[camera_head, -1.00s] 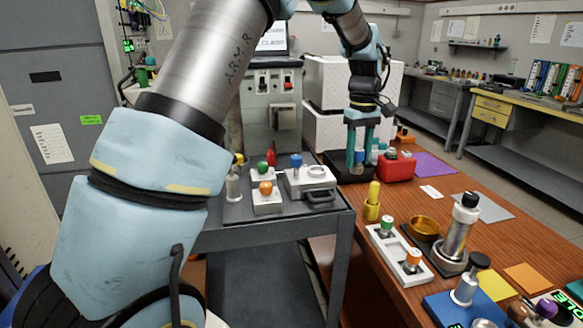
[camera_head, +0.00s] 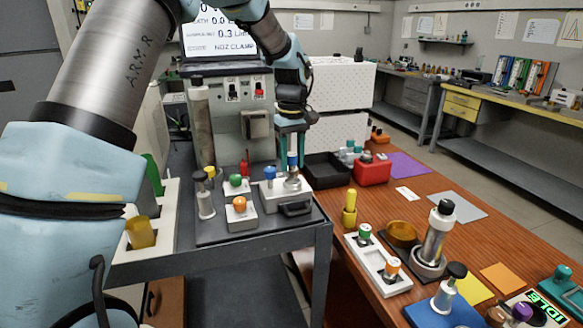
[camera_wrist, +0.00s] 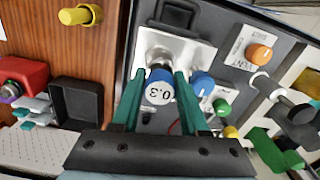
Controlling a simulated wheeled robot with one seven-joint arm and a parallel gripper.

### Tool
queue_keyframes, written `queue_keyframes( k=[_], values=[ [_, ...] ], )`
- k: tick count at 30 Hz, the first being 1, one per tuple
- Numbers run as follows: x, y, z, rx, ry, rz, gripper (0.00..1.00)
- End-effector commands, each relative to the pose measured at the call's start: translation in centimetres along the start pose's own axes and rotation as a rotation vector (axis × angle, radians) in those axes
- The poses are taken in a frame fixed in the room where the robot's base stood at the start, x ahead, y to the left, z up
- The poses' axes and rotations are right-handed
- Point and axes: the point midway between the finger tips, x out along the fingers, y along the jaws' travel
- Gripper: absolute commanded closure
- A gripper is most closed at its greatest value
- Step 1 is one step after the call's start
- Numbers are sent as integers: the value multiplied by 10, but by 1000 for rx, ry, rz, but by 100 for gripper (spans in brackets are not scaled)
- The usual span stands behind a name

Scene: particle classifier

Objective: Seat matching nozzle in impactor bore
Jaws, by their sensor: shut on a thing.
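My gripper (camera_head: 291,150) is shut on a nozzle (camera_head: 292,160) with a blue top and metal body. In the wrist view the nozzle (camera_wrist: 158,88) is labelled 0.3 and sits between the teal fingers (camera_wrist: 158,76). The nozzle points down at the pale metal impactor block (camera_head: 308,192) on the dark cart. In the wrist view the block (camera_wrist: 202,55) surrounds the nozzle's lower end. The nozzle and fingers hide the bore, so I cannot tell whether the tip is inside it or just above. A blue knob (camera_head: 269,173) stands beside the nozzle.
Orange (camera_head: 240,203) and green (camera_head: 235,180) knobs and a metal-bodied valve (camera_head: 205,198) stand left of the block. A black tray (camera_head: 322,168) and red box (camera_head: 373,171) lie right on the wooden bench. A screen (camera_head: 220,32) stands behind, partly covered by my arm.

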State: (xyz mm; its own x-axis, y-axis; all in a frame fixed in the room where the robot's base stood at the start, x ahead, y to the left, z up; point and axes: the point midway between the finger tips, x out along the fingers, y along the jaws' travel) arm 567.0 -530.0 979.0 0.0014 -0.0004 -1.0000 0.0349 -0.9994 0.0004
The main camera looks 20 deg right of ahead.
Motion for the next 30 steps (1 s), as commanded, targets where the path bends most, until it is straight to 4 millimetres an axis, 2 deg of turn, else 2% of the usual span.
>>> queue_keyframes(
  k=[3, 6, 17, 18, 21, 30],
  values=[
    [17, -1, 1, 0, -4, -3, 100],
    [26, 0, 0, 0, -2, -1, 100],
    [31, 0, 0, 0, -1, -1, 100],
    [30, 0, 0, 0, -1, -1, 52],
    [30, 0, 0, -1, -1, -1, 44],
    [24, 0, 0, -1, 0, 0, 44]
  ],
)
